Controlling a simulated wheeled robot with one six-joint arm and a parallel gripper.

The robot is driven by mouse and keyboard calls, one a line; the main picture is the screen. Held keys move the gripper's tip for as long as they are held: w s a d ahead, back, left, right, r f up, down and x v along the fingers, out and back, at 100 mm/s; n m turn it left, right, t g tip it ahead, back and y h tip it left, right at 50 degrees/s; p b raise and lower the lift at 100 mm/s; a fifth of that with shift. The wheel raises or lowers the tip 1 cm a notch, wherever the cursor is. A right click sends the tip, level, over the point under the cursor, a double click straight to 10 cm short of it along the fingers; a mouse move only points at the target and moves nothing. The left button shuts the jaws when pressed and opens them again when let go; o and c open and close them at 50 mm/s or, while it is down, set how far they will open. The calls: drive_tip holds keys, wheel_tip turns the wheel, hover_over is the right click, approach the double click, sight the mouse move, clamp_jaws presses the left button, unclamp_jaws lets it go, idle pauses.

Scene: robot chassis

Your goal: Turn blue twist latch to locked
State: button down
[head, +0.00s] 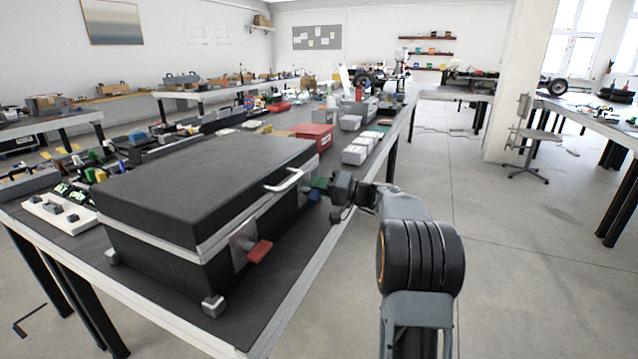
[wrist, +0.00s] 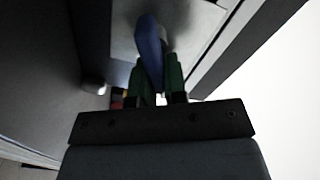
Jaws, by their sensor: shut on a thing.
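The blue twist latch (head: 314,195) is on the front side of a large black case (head: 200,170), near its right end. In the wrist view the blue latch handle (wrist: 150,50) stands between the green fingers of my gripper (wrist: 156,80), in front of a light latch plate (wrist: 122,38). My gripper (head: 321,187) is shut on the blue handle. The exact lock angle is hard to tell because the fingers cover part of it. A red latch (head: 259,251) is on the same side of the case, closer to the camera.
The case stands on a dark workbench (head: 290,265) with a light edge. A white handle (head: 284,181) projects from the lid above the latches. A red box (head: 315,135) and several white boxes stand beyond the case.

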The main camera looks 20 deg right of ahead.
drive_tip(key=m+p, duration=0.1)
drive_tip(key=m, duration=0.1)
drive_tip(key=f+m+p, duration=0.1)
drive_tip(key=m, duration=0.2)
drive_tip(key=shift+w+d, duration=0.1)
drive_tip(key=shift+d, duration=0.05)
drive_tip(key=shift+f+m, duration=0.15)
drive_tip(key=shift+m, duration=0.25)
drive_tip(key=c, duration=1.2)
unclamp_jaws()
drive_tip(key=shift+o, duration=0.2)
drive_tip(key=p+v, duration=0.2)
drive_tip(key=v, duration=1.1)
drive_tip(key=shift+s+d, duration=0.25)
drive_tip(key=shift+s, duration=0.1)
